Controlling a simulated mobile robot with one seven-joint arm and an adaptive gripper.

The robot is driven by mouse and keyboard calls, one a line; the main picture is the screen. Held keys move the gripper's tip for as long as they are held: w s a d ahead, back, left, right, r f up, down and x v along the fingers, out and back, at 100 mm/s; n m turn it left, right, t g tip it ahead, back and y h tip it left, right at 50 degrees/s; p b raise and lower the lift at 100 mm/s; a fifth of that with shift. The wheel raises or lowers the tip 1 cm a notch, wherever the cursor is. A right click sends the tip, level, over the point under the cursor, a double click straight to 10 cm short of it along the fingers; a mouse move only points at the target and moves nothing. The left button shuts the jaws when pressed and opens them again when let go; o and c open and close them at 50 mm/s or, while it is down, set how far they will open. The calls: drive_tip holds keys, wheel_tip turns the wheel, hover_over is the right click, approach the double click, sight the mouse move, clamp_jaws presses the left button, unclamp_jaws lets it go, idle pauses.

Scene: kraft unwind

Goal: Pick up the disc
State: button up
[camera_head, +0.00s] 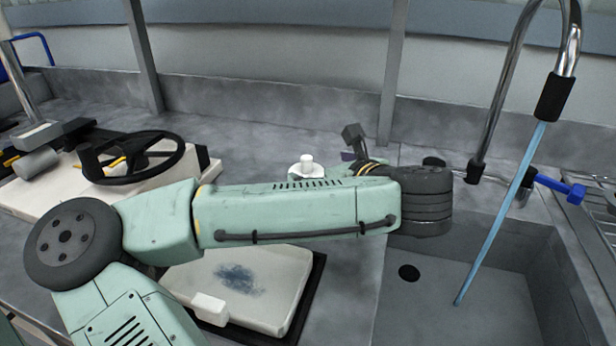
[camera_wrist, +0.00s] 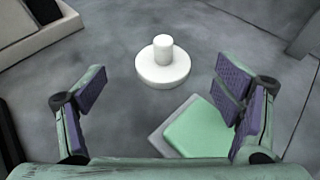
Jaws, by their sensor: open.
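The disc is white and round with a short upright knob at its centre. It lies flat on the grey counter, and in the head view the disc (camera_head: 305,170) shows just behind my arm, its lower part hidden. In the wrist view the disc (camera_wrist: 162,72) is at upper middle, beyond and between the fingertips. My gripper (camera_wrist: 162,88) is open and empty, its purple-padded fingers wide apart on either side, not touching the disc. In the head view my gripper (camera_head: 353,142) is mostly hidden behind the arm, to the right of the disc.
A light green square item (camera_wrist: 205,130) lies near the right finger. In the head view a sink (camera_head: 450,290) with a tall tap (camera_head: 490,110) is at right. A steering wheel (camera_head: 135,165) is at left, and a stained white pad (camera_head: 255,285) lies in front.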

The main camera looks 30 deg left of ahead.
sight(310, 162)
drive_tip(key=shift+w+r+b+x, duration=0.15)
drive_tip(key=shift+b+x, duration=0.3)
drive_tip(key=shift+x, duration=1.1)
drive_tip(key=shift+w+r+b+x, duration=0.15)
drive_tip(key=shift+b+x, duration=0.25)
drive_tip(key=shift+x, duration=1.1)
drive_tip(key=shift+c, duration=0.4)
drive_tip(key=c, duration=1.8)
drive_tip(key=shift+r, duration=0.1)
